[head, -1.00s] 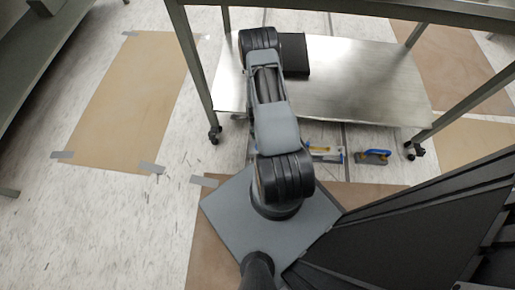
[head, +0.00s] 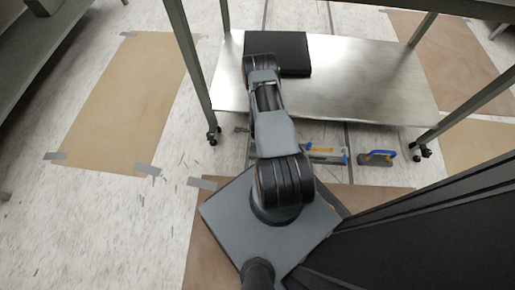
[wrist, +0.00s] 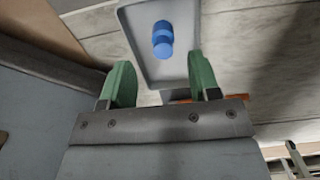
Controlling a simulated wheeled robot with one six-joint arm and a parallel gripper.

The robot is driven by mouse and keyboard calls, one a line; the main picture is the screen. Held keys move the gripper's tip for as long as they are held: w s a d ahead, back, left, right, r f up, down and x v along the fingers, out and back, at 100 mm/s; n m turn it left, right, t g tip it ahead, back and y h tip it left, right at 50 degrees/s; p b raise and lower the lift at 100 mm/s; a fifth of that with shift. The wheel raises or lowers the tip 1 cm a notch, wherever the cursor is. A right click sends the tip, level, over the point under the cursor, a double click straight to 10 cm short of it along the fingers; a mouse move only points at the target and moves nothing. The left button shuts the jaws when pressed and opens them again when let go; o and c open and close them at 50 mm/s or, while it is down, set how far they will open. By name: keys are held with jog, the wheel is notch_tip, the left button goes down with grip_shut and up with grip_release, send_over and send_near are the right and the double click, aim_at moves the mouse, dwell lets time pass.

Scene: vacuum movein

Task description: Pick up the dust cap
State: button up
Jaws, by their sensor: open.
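In the wrist view a small blue cylindrical piece (wrist: 162,39), which looks like the dust cap, lies in a shallow grey tray (wrist: 141,57). My gripper (wrist: 158,82) has two green fingers, spread apart and empty. The cap is beyond the fingertips in the picture, between their lines and nearer the tray's far end. The fingers are not visibly touching it. The right fingertip overlaps the tray's edge in the picture. In the head view my arm hides the gripper, and I cannot make out the cap or tray.
A steel cart with a low shelf (head: 365,80) stands ahead, with a black box (head: 291,53) on it. Open floor (head: 120,220) lies to the left.

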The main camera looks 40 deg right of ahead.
notch_tip(320, 180, down, 5)
jog(key=shift+w+d+r+b, duration=0.1)
jog(key=shift+w+r+b, duration=0.1)
jog(key=shift+b, duration=1)
jog(key=shift+c, duration=0.2)
jog(key=c, duration=1)
jog(key=shift+r, duration=0.15)
